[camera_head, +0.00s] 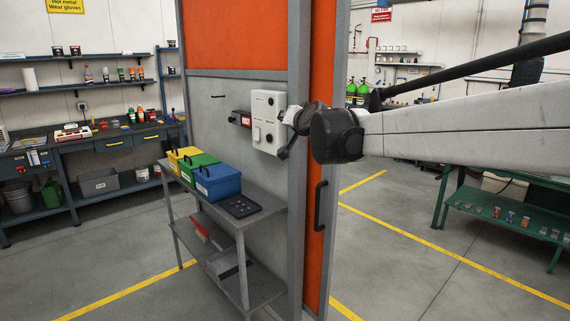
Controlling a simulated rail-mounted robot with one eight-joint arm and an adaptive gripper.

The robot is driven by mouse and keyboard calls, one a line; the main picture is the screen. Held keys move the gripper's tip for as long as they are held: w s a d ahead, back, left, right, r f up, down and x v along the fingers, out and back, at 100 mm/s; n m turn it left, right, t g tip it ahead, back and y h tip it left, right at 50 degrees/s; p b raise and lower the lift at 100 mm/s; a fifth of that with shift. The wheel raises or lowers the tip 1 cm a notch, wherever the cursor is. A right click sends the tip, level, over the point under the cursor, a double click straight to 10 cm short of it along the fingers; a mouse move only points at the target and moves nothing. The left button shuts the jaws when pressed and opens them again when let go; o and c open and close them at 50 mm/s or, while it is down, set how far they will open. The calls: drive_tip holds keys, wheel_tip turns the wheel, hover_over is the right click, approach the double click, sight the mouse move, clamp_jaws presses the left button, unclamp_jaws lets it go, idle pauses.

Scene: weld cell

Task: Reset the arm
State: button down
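My arm reaches in from the right edge as a long pale link ending in a large black joint. Beyond that joint, a small wrist and my gripper (284,153) show as dark parts in front of the right side of a pale switch box (265,104). The box is mounted on the grey wall panel (214,102) and has dark round knobs. My gripper is small and partly hidden by my wrist, so I cannot tell whether its fingers are open or touch the box.
A metal shelf table (239,226) holds yellow (180,160), green (197,168) and blue (218,182) boxes and a dark tray (240,206). An orange door (320,230) with a black handle stands below my arm. A green bench (510,213) stands far right.

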drive_tip(key=s+d+f+g+h, duration=0.1)
drive_tip(key=s+d+f, duration=0.5)
drive_tip(key=s, duration=0.9)
drive_tip(key=s+d+f+n+g+h, duration=0.1)
drive_tip(key=s+d+f+g+h, duration=0.1)
drive_tip(key=s+d+f+g, duration=0.2)
drive_tip(key=s+d+f+n+g+h, duration=0.1)
drive_tip(key=s+d+f+g+h, duration=0.1)
drive_tip(key=s+d+f, duration=0.7)
drive_tip(key=s+f, duration=0.3)
drive_tip(key=s, duration=0.6)
drive_tip(key=s+f+g, duration=0.1)
drive_tip(key=s+f, duration=0.3)
drive_tip(key=s, duration=0.6)
drive_tip(key=shift+d+f+b, duration=0.15)
drive_tip(key=shift+f+b, duration=0.05)
drive_tip(key=shift+b, duration=0.15)
